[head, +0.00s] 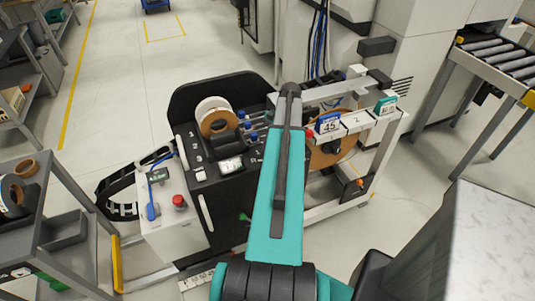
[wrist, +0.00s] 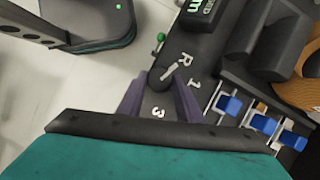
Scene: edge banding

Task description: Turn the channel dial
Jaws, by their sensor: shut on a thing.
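The channel dial (wrist: 162,76) is a dark round knob with a pale pointer line, seen in the wrist view. The marks R, 1 and 3 show around it; the pointer line slants up and right, roughly toward R. My gripper (wrist: 160,90) is shut on the dial, with one grey-purple finger on each side of it. In the head view my teal arm hides the dial and my gripper.
Blue-tipped clamps (wrist: 262,122) and a brown roll (wrist: 300,72) lie right of the dial. A green-tipped lever (wrist: 160,38) stands close above it.

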